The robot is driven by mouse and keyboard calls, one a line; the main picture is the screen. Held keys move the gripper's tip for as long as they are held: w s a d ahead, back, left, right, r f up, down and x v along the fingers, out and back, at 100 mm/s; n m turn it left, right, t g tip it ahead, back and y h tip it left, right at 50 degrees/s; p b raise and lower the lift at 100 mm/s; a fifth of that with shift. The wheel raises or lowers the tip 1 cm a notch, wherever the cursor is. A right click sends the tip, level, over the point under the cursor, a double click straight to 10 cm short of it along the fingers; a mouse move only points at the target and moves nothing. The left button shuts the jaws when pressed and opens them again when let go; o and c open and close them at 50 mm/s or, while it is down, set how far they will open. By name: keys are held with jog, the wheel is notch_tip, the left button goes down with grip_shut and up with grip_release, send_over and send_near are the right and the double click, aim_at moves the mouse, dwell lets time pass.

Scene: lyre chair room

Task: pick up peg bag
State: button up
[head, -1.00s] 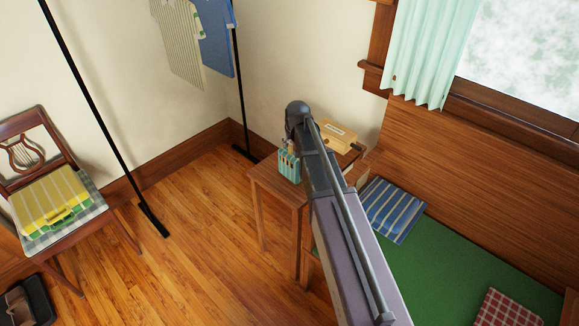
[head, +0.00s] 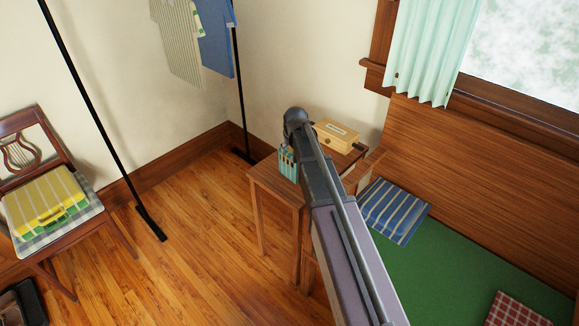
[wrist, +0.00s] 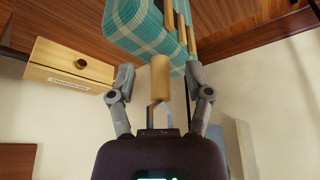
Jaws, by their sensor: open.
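The peg bag is teal checked cloth with wooden pegs at its side. In the head view, the peg bag (head: 287,162) is on the small wooden table (head: 272,186), partly hidden by my arm. In the wrist view, the peg bag (wrist: 146,32) fills the top middle. A tan cylinder (wrist: 160,76), which looks like its handle, lies between the fingers of my gripper (wrist: 160,80), with a grey hooked wire below it in the picture. My gripper is open, a finger on each side of the cylinder. I cannot tell whether they touch it. In the head view the fingers are hidden.
A wooden box (head: 337,135) with a label and knob stands on the table near the wall; it also shows in the wrist view (wrist: 68,66). A green bench (head: 440,275) with cushions is at right. A clothes rack (head: 95,120) and chair (head: 45,190) are at left. The floor between is clear.

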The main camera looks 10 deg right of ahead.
dwell(0.3)
grip_shut()
jog(key=shift+r, duration=0.2)
notch_tip(320, 180, up, 4)
jog(key=p, duration=0.4)
jog(key=shift+f, duration=0.1)
jog(key=s+p, duration=0.1)
jog(key=s, duration=1.5)
jog(key=shift+r, duration=0.45)
jog(key=shift+a, duration=0.1)
